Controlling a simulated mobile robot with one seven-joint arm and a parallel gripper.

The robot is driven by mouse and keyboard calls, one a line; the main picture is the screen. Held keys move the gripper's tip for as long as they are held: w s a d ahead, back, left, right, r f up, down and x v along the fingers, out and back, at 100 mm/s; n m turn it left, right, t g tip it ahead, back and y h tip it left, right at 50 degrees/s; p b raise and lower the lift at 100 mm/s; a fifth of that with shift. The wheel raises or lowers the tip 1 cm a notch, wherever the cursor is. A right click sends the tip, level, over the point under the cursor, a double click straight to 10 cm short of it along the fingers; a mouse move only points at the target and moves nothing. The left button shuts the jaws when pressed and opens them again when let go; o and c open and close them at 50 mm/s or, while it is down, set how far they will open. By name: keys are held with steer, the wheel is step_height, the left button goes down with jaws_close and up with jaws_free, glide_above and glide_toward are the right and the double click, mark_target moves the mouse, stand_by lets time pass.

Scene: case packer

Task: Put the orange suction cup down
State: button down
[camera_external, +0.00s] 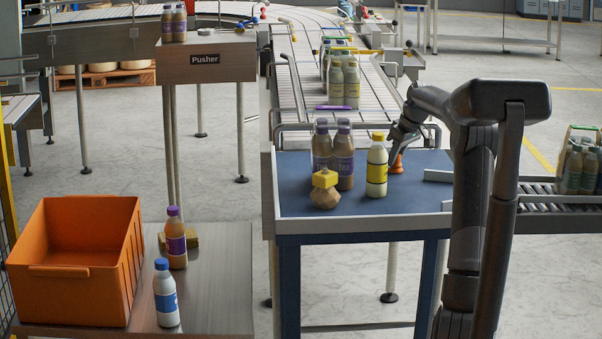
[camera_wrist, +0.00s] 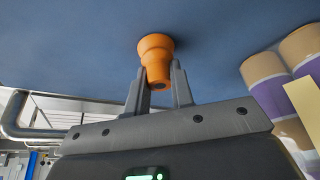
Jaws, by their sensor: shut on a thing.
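The orange suction cup (camera_wrist: 156,52) is between the two fingertips of my gripper (camera_wrist: 159,82) in the wrist view. The gripper is shut on its narrow part, and the wider rim faces the blue table top (camera_wrist: 85,45). In the external view the suction cup (camera_external: 397,163) shows as a small orange shape at the blue table (camera_external: 350,207), right of the yellow-capped bottle. I cannot tell whether its rim touches the table. My gripper (camera_external: 396,150) is partly hidden there.
A yellow-capped bottle (camera_external: 377,168) stands just left of the gripper. Purple-capped bottles (camera_external: 344,160) and a brown faceted object with a yellow block (camera_external: 324,190) stand further left. A metal guide (camera_external: 438,176) lies at the right edge. The table's front middle is clear.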

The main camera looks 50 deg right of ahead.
steer(key=shift+f, duration=0.2)
steer(key=c, duration=1.3)
jaws_free()
steer(key=shift+o, duration=0.2)
steer(key=v, duration=1.2)
steer(key=shift+r, duration=0.25)
